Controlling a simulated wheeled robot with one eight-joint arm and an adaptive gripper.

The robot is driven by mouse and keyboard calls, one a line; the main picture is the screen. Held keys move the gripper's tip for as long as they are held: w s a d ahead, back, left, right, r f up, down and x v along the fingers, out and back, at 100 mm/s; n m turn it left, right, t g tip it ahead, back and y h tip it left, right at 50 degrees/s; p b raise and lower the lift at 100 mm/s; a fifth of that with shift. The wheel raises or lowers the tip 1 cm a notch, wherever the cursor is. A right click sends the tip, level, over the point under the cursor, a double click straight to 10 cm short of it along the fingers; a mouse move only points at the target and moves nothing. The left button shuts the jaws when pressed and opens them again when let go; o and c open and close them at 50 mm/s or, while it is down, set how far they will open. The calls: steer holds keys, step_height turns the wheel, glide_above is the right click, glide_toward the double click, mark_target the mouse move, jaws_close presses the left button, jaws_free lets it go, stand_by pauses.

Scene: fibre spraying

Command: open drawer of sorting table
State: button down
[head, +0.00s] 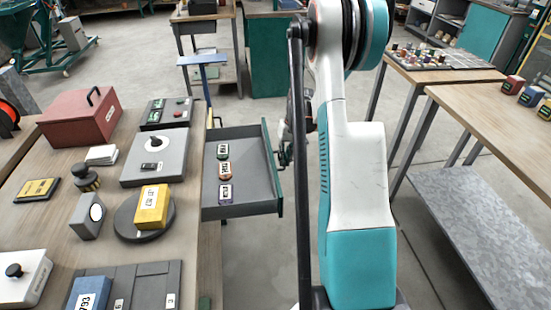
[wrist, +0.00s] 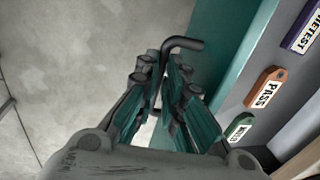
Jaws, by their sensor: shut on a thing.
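The sorting table (head: 35,218) stands at the left of the head view. Its grey drawer (head: 255,190) is pulled well out to the right, with a teal front panel (head: 271,170). The panel also shows in the wrist view (wrist: 215,45). Three tags lie in the drawer: green (head: 223,150), orange (head: 224,169) and purple (head: 226,192). My gripper (wrist: 165,85) is shut on the dark drawer handle (wrist: 183,43), whose bent end sticks out beyond the fingers. In the head view my arm hides most of the gripper.
Another wooden table (head: 500,105) stands at the right. Bare concrete floor lies in front of the drawer.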

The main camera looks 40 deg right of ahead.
steer(key=shift+s+d, duration=0.15)
steer(key=c, duration=2)
jaws_free()
steer(key=shift+o, duration=0.2)
step_height(320, 180, up, 12)
steer(key=s+d, duration=0.1)
steer(key=shift+d, duration=0.4)
